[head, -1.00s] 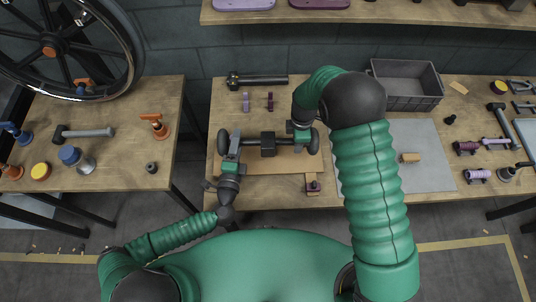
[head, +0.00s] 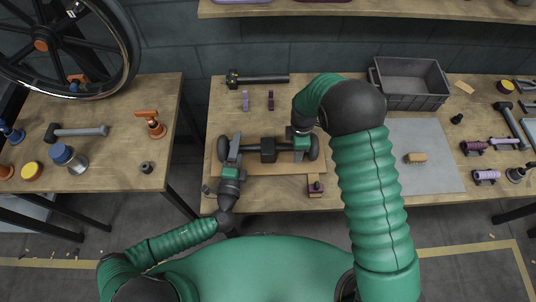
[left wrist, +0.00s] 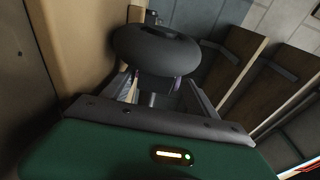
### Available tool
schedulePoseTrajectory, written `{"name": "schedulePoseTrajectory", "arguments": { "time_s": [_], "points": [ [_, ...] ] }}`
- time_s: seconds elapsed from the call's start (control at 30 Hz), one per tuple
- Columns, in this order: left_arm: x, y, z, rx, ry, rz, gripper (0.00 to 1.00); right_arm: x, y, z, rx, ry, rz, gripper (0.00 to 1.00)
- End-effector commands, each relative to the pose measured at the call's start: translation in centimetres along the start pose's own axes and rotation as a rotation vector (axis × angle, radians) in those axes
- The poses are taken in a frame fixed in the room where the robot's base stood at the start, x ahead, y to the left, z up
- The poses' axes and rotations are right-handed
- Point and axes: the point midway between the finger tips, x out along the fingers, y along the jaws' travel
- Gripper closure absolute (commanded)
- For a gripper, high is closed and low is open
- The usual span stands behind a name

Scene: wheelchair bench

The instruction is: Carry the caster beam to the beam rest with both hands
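The caster beam (head: 268,149) is a dark bar with a square block in its middle and a black wheel at each end. It lies level, left to right, over a tan board (head: 285,168). My left gripper (head: 233,154) is closed around its left end, just inside the wheel; the left wrist view shows that wheel (left wrist: 157,50) beyond the fingers. My right gripper (head: 302,142) holds the right end beside the other wheel, its fingers partly hidden by its arm. Behind stand two small uprights, lilac (head: 245,100) and dark purple (head: 270,100); I cannot tell whether they are the beam rest.
A black-headed tool (head: 262,78) lies at the bench's back. A separate table (head: 105,165) stands left.

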Motion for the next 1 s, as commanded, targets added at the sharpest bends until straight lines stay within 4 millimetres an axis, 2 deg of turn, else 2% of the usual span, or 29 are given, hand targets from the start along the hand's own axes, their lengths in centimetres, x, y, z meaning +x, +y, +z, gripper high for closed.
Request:
{"name": "schedulePoseTrajectory", "arguments": {
  "time_s": [0.17, 0.27, 0.5, 0.7, 0.87, 1.0],
  "points": [
    [-0.2, 0.0, 0.0, 0.001, 0.0, 0.001, 0.32, 0.0, 0.1, 0.1, 0.001, 0.0, 0.001, 0.49],
    [-1.3, 0.0, 0.1, 0.003, 0.0, 0.0, 0.32, 0.0, 0.1, 0.1, 0.001, -0.001, 0.002, 0.49],
    [-7.4, 0.2, 0.1, 0.003, 0.001, 0.003, 0.32, 0.0, 0.1, 0.1, 0.002, -0.001, 0.002, 0.49],
    [-11.1, 0.2, 0.1, 0.001, 0.0, 0.002, 0.32, 0.0, 0.1, 0.1, 0.002, -0.001, 0.002, 0.49],
    [-12.0, 0.1, 0.1, -0.001, 0.0, 0.001, 0.32, -0.7, 0.2, 0.1, 0.002, 0.0, 0.004, 0.49],
    [-12.0, 0.1, 0.1, -0.001, 0.0, 0.001, 0.32, -3.5, 0.3, 0.0, 0.003, 0.0, 0.007, 0.49]
  ]
}}
